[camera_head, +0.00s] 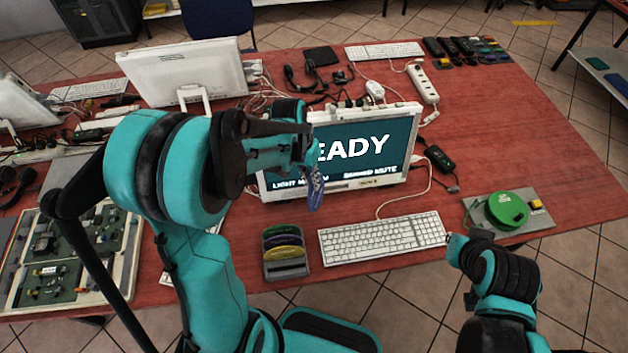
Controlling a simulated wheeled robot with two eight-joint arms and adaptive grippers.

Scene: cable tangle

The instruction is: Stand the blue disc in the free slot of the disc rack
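The blue disc (314,190) hangs from my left gripper (311,160), seen nearly edge-on and roughly upright in front of the monitor. My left gripper is shut on its upper part. The disc is above and to the right of the disc rack (287,270), apart from it. The grey rack stands near the table's front edge and holds a green, a purple and a yellow disc; its front part looks empty. My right gripper (456,243) is low at the right, beside the keyboard's right end; its fingers are too small to read.
A monitor (398,112) reading "READY" stands behind the rack. A white keyboard (382,238) lies right of the rack. A green round device (508,211) sits on a grey plate further right. A circuit-board tray (128,270) lies at the left. The right of the table is mostly clear.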

